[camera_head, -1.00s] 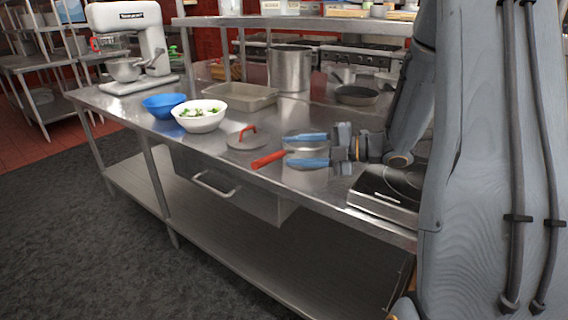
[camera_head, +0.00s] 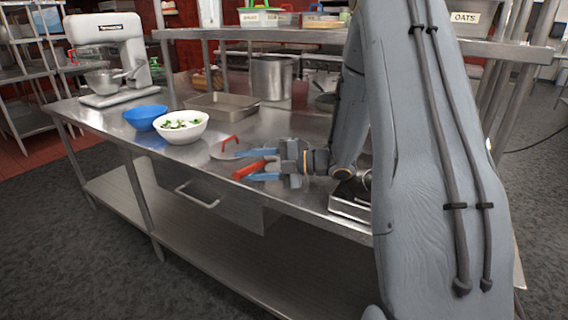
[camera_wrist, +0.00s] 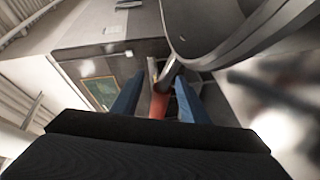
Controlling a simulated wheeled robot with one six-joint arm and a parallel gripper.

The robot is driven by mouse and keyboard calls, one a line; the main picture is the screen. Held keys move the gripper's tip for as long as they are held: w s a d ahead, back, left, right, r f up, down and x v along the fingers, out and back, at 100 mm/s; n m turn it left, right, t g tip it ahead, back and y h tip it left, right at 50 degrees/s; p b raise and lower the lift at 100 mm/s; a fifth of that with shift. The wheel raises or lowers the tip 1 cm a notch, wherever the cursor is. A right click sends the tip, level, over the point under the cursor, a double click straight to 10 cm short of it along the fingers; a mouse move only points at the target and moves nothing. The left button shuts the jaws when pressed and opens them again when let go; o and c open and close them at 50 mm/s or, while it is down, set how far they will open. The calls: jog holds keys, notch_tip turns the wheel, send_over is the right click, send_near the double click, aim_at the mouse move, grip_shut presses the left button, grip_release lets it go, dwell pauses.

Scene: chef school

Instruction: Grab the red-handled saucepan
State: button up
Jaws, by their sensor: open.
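The saucepan's red handle (camera_head: 250,170) shows at my gripper (camera_head: 260,160) above the steel worktop. In the wrist view the red handle (camera_wrist: 158,105) lies between the two blue fingers of my gripper (camera_wrist: 160,78), with a gap at both sides. A large grey curved metal shape (camera_wrist: 225,30), which looks like the pan body, is beyond the fingertips. My gripper is open.
A white bowl of salad (camera_head: 181,133), a blue bowl (camera_head: 145,117) and a steel tray (camera_head: 222,112) stand to the left and behind. A tall steel pot (camera_head: 271,80) and a stand mixer (camera_head: 108,50) are farther back. A hob-like unit (camera_head: 350,205) is right of my gripper.

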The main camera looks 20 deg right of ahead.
jog(key=shift+a, duration=0.1)
grip_shut()
dwell(0.4)
